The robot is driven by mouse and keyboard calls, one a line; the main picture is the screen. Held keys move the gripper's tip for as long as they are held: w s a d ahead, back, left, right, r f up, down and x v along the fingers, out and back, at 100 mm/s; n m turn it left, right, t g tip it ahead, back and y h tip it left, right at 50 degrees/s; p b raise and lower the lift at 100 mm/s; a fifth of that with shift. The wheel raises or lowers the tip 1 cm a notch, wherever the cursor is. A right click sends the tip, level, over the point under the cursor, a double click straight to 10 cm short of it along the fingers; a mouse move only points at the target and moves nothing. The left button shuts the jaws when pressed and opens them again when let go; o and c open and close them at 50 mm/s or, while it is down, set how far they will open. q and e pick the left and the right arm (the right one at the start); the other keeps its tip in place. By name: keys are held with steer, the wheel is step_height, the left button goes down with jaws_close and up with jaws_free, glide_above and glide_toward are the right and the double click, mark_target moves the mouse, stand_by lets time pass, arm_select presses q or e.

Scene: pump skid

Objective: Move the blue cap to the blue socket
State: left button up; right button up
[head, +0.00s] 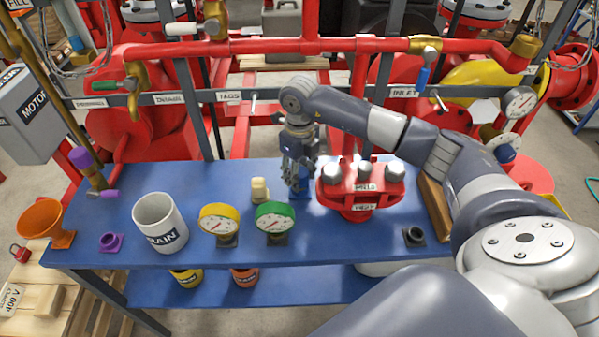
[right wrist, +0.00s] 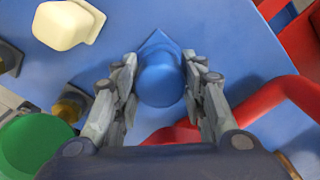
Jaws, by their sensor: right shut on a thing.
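My right gripper (head: 298,188) points down over the back middle of the blue table. It is shut on the blue cap (right wrist: 160,82), a round blue piece between its two fingers in the right wrist view. A corner of a blue square base, the blue socket (right wrist: 158,40), shows just beyond the cap in that view. The cap hides most of the socket, and I cannot tell whether it is seated in it or just above it. In the head view the fingers largely cover both. My left gripper is not in view.
A red flanged fitting (head: 360,190) stands close right of the gripper. A cream block (head: 259,190), green gauge (head: 275,217) and yellow gauge (head: 219,218) stand to the left. A white mug (head: 160,222), purple socket (head: 111,241) and dark socket (head: 413,236) are farther off.

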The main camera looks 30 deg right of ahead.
steer(key=shift+f+b, duration=0.4)
steer(key=shift+f, duration=0.2)
steer(key=o, duration=1.2)
steer(key=shift+o, duration=0.2)
step_height(320, 180, up, 12)
steer(key=shift+a, duration=0.1)
